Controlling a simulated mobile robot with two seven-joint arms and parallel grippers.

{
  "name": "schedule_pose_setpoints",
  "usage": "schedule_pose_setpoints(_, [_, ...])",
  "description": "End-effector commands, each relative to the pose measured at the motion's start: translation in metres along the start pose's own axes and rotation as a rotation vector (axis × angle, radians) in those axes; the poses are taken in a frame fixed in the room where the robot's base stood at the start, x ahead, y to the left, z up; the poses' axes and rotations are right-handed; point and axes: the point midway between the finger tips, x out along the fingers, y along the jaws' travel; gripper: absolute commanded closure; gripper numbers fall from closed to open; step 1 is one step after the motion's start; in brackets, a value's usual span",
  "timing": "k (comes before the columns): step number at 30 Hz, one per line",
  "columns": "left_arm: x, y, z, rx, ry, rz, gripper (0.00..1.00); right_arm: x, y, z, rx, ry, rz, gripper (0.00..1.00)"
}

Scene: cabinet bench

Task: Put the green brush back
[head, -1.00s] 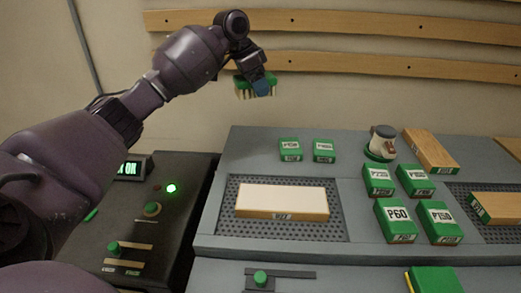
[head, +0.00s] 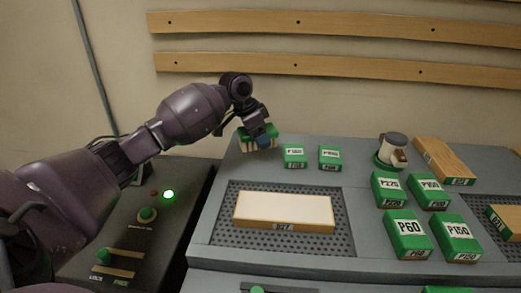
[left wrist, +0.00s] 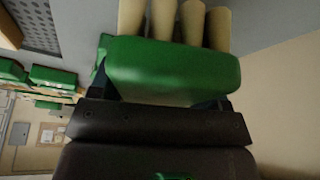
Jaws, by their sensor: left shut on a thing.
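The green brush (head: 258,132) has a green back and pale bristles that point down. My left gripper (head: 262,138) is shut on it, at the back left corner of the grey bench top (head: 215,170). In the left wrist view the brush (left wrist: 172,68) fills the middle, with its thick bristle tufts toward the top of the picture. In the head view the bristles are close to the bench surface; I cannot tell if they touch it. My right gripper is not in view.
Two green blocks (head: 294,156) (head: 330,158) lie just right of the brush. A board (head: 283,208) lies on the perforated panel in front. More green blocks (head: 407,228), a jar (head: 392,148) and a wooden block (head: 443,158) stand right. Wall rails (head: 300,65) run behind.

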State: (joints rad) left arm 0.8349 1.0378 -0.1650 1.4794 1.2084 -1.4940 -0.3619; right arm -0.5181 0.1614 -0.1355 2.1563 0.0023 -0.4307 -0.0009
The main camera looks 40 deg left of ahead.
Motion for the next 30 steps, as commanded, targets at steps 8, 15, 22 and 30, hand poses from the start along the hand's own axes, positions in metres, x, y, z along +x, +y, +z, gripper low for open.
schedule_pose_setpoints(8, [0.044,0.001,0.019,-0.002,-0.007,0.005,0.52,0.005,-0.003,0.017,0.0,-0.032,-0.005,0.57])
schedule_pose_setpoints(15, [0.043,0.001,0.018,0.0,-0.002,0.002,0.52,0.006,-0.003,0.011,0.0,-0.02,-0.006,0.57])
schedule_pose_setpoints(22, [0.045,0.001,0.019,0.0,-0.002,0.002,0.19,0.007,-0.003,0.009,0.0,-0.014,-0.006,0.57])
schedule_pose_setpoints(30, [0.045,0.0,0.019,0.0,-0.003,0.002,0.04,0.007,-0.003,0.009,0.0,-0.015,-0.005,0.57])
